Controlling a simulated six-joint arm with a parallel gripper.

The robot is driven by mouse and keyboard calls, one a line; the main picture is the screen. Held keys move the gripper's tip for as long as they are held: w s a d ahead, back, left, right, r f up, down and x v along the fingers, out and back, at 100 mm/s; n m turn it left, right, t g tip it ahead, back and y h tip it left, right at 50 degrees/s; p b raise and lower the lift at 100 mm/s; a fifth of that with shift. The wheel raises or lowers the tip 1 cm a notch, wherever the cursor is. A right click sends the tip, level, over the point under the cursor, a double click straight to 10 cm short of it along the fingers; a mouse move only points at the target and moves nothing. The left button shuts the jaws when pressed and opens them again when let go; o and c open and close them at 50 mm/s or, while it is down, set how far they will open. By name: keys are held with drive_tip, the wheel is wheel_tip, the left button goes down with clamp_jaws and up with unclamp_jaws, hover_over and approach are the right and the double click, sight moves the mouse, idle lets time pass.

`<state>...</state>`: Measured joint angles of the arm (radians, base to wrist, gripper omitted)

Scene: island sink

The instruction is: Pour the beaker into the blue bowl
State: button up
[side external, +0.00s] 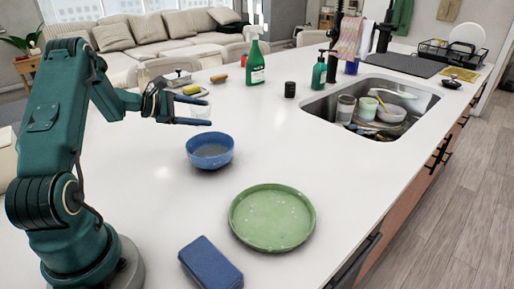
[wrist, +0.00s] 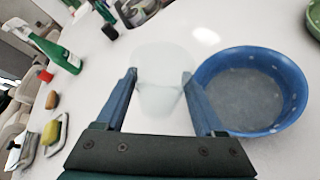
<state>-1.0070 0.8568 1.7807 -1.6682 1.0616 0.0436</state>
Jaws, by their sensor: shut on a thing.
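The clear beaker (wrist: 160,75) is between the fingers of my gripper (wrist: 160,84) in the wrist view; it looks see-through and pale, and I cannot tell what is in it. In the side external view the beaker (side external: 194,111) is faint at my gripper (side external: 192,118), which is shut on it. It looks about upright, above the counter and behind the blue bowl. The blue bowl (side external: 210,151) stands on the white counter, nearer the camera. In the wrist view the blue bowl (wrist: 250,92) is just right of the beaker, with a greyish inside.
A green plate (side external: 272,217) and a folded blue cloth (side external: 210,263) lie in front. The sink (side external: 418,87) holds several dishes. The counter around the bowl is clear.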

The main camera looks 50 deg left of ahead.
drive_tip(key=shift+w+a+n+h, duration=0.2)
drive_tip(key=shift+a+n+h, duration=0.3)
drive_tip(key=shift+a+n, duration=0.25)
drive_tip(key=shift+a+f, duration=0.15)
drive_tip(key=shift+f, duration=0.05)
drive_tip(key=shift+w+a+f+n+g+h+b, duration=0.15)
drive_tip(key=shift+a+f+n+b, duration=0.1)
drive_tip(key=shift+f, duration=0.25)
drive_tip(key=shift+a+f+n+g+h+b, duration=0.1)
drive_tip(key=shift+f+n+h, duration=0.15)
drive_tip(key=shift+f, duration=0.25)
drive_tip(key=shift+w+a+f+n+g+h+b, duration=0.1)
drive_tip(key=shift+a+f+n+b, duration=0.15)
drive_tip(key=shift+f, duration=0.25)
drive_tip(key=shift+w+a+f+n+h+b, duration=0.2)
drive_tip(key=shift+a+f+n+h+b, duration=0.1)
drive_tip(key=shift+a+f+n+b, duration=0.25)
drive_tip(key=shift+d+f, duration=0.1)
drive_tip(key=shift+f, duration=0.1)
